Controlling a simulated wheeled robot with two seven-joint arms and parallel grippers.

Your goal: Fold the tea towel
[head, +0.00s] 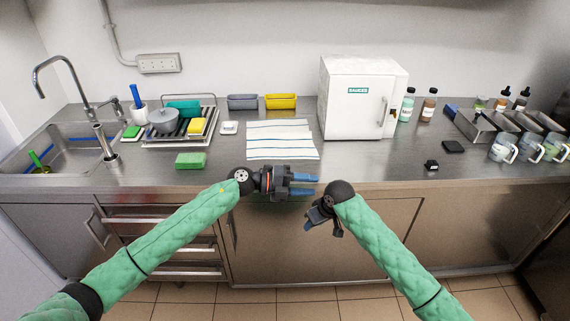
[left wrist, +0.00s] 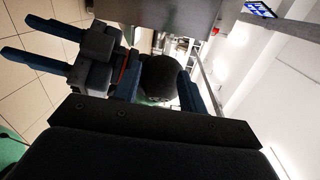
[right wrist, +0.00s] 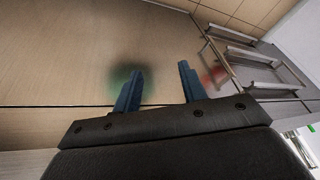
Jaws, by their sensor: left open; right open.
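The tea towel (head: 281,140) is white with thin stripes and lies flat, spread out on the steel counter in the head view. My left gripper (head: 304,184) is in front of the counter's front edge, below the towel, with its blue fingers apart and nothing between them. My right gripper (head: 312,222) is lower and slightly to the right, in front of the cabinet doors, also open and empty. Its open fingers show in the right wrist view (right wrist: 158,88). In the left wrist view, the left fingers (left wrist: 160,88) are apart with my other gripper close beyond. Neither gripper touches the towel.
Grey (head: 242,102) and yellow (head: 281,101) holders stand behind. The counter in front is clear.

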